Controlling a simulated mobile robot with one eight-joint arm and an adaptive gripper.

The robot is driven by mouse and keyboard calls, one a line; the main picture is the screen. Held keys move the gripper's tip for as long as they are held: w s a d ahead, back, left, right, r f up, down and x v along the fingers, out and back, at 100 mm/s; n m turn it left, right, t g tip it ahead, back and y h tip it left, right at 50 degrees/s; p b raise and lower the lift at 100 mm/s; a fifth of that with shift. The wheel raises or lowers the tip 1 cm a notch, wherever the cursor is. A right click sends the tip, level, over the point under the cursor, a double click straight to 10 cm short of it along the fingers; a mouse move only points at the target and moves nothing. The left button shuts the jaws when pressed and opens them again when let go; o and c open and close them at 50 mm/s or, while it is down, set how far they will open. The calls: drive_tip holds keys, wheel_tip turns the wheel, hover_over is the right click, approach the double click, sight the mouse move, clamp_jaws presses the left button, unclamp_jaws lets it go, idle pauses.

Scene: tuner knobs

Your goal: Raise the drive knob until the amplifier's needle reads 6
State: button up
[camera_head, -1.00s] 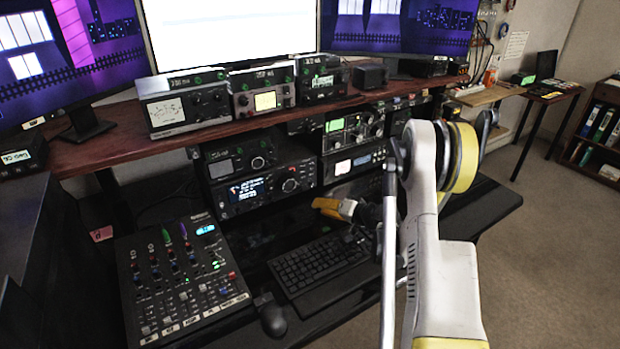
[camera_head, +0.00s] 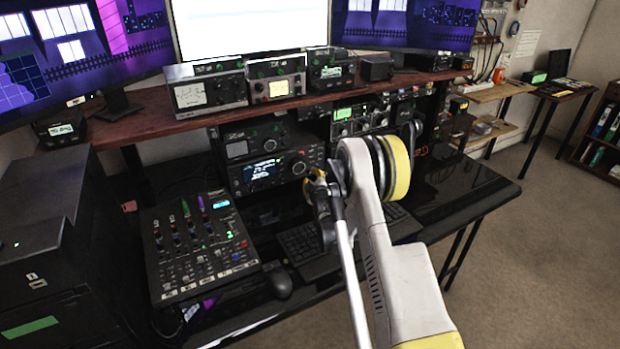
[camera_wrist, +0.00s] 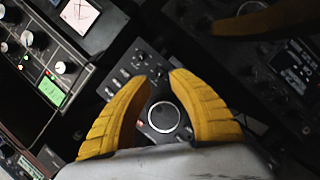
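My gripper (camera_wrist: 160,78) is open, with its two yellow fingers apart and nothing held. In the wrist view, a large round silver-rimmed knob (camera_wrist: 164,117) on a dark radio panel shows between the fingers; contact is not visible. In the head view, my gripper (camera_head: 317,180) is partly hidden by my arm, in front of the stacked radios. Two boxes with meter-like faces stand on the wooden shelf: a wide one with a white dial (camera_head: 191,95) and one with a yellowish dial (camera_head: 279,88). I cannot tell which is the amplifier, nor read a needle or the drive label.
A dark radio with a lit screen (camera_head: 263,170) sits under the shelf (camera_head: 130,128). A mixer (camera_head: 195,250), a mouse (camera_head: 278,281) and a keyboard (camera_head: 305,250) lie on the black desk. In the wrist view, a panel with several knobs and a green display (camera_wrist: 51,91) lies left.

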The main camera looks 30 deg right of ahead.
sight(310, 173)
drive_tip(key=b+x, duration=0.1)
drive_tip(key=x, duration=0.3)
clamp_jaws()
drive_tip(key=shift+d+r+m+g+y, duration=0.15)
drive_tip(key=shift+m+g+y, duration=0.15)
drive_tip(key=shift+m+y, duration=0.55)
drive_tip(key=shift+m+p, duration=0.3)
drive_tip(key=shift+m, duration=0.65)
unclamp_jaws()
